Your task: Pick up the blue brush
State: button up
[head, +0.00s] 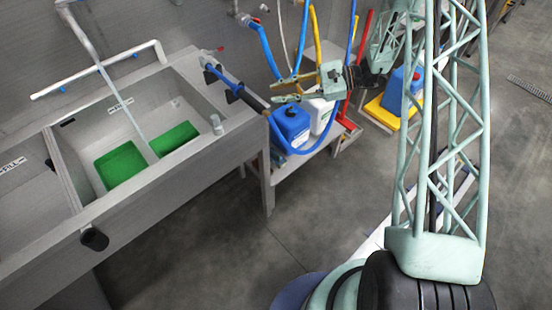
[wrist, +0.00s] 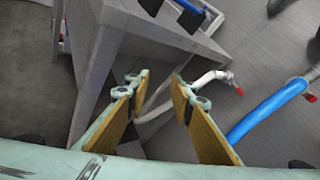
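The blue brush (head: 226,78) lies along the right end of the sink unit in the head view, with black pieces along it. A blue length with black pieces also shows at the top edge of the wrist view (wrist: 188,6); I take it to be the same brush, mostly cut off there. My gripper (head: 274,89) is to the right of the brush and apart from it. In the wrist view my gripper (wrist: 160,82) has its two fingers spread with a gap between them and nothing held.
The sink (head: 150,108) holds green pieces (head: 120,166). A blue jug (head: 290,128) and a white jug (head: 320,114) stand on a low stand below my gripper. A blue hose (head: 268,48) hangs on the wall behind. The floor in front is clear.

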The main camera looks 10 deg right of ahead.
jog(key=w+d+f+m+t, duration=0.2)
jog(key=d+f, duration=0.1)
jog(key=f, duration=0.4)
jog(key=w+d+f+m+t, duration=0.1)
jog(key=d+f+m, duration=0.1)
jog(key=f, duration=0.6)
jog(key=m+t+h, duration=0.6)
jog(key=m+t, duration=0.3)
jog(key=m, duration=0.2)
send_near(282, 158)
jog(key=shift+w+f+b, duration=0.25)
jog(key=shift+w+b, duration=0.1)
jog(key=shift+b, duration=0.1)
jog(key=shift+w+a, duration=0.1)
jog(key=shift+a, duration=0.05)
jog(key=shift+b+x, duration=0.7)
jog(key=shift+x, duration=3.45)
jog(key=shift+r, duration=0.1)
jog(key=shift+w+a, duration=0.15)
